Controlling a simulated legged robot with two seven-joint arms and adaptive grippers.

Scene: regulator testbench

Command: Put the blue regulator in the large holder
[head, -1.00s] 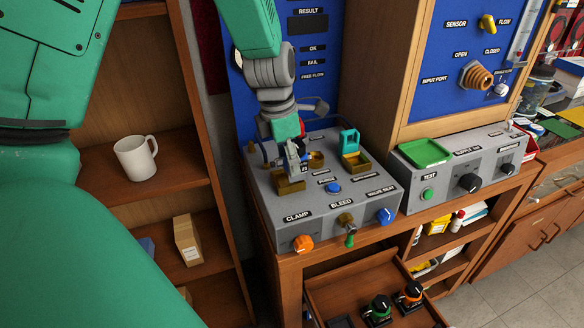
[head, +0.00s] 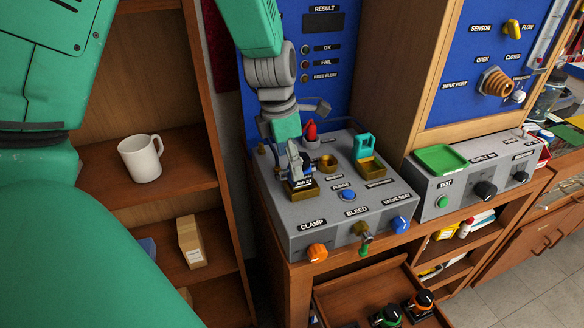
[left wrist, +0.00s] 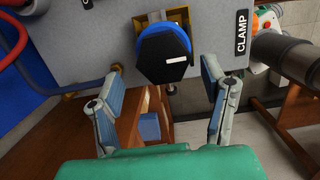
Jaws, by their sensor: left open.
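The blue regulator (left wrist: 165,52), a dark body with a blue rim and a black cap, sits at a brass holder (left wrist: 184,14) on the grey bench box in the left wrist view. In the head view the dark, labelled regulator (head: 300,182) stands at the front-left brass holder (head: 303,193). I cannot read which holder is the large one, nor see how deeply it is seated. My left gripper (head: 297,160) is just behind and above it. In the left wrist view, the gripper (left wrist: 163,75) is open, its fingers spread wide and apart from the regulator. My right gripper is out of view.
Another brass holder (head: 372,170) carries a teal part. A red part (head: 311,131) stands behind the left gripper. An orange clamp knob (head: 317,252) and bleed lever (head: 364,238) stick out in front. Two regulators lie in the open drawer (head: 335,288) below. A mug (head: 140,158) stands on the left shelf.

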